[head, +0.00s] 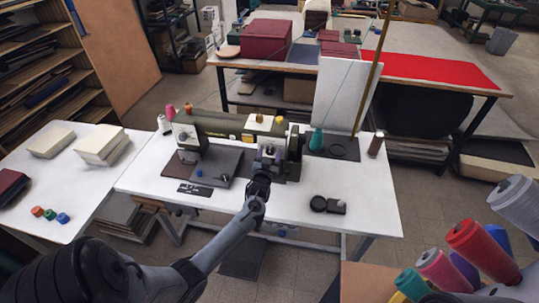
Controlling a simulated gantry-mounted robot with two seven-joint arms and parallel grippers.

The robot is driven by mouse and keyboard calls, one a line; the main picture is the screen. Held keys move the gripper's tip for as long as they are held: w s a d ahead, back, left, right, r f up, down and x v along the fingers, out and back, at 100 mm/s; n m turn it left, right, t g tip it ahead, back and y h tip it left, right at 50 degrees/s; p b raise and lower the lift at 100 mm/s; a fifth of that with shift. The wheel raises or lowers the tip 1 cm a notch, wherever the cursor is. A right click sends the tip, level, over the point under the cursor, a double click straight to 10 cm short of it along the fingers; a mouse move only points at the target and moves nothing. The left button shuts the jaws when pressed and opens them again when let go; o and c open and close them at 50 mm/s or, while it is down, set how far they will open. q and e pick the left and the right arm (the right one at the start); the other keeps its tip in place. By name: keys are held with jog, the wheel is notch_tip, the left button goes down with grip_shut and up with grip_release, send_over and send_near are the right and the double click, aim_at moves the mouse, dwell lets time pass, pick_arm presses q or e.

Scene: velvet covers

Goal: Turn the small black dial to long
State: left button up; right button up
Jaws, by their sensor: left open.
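A dark sewing machine (230,127) stands on the white table in the middle of the head view. Its needle end is at the left, and its upright pillar is at the right. A small round dial (270,150) seems to sit on the front of the pillar; it is too small to read its marks or setting. My left gripper (263,172) is open just in front of and below this spot, pointing at the pillar. It partly covers the pillar's lower front, and I cannot tell whether it touches the dial. My right gripper is not in view.
A round black object (318,203) and a small dark box lie right of my left arm. Thread spools stand along the machine's back, and a white board (345,92) rises behind. Large thread cones (473,243) fill the lower right.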

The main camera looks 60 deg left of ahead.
pick_arm(q)
jog(key=c, duration=1)
jog(key=shift+c, duration=0.2)
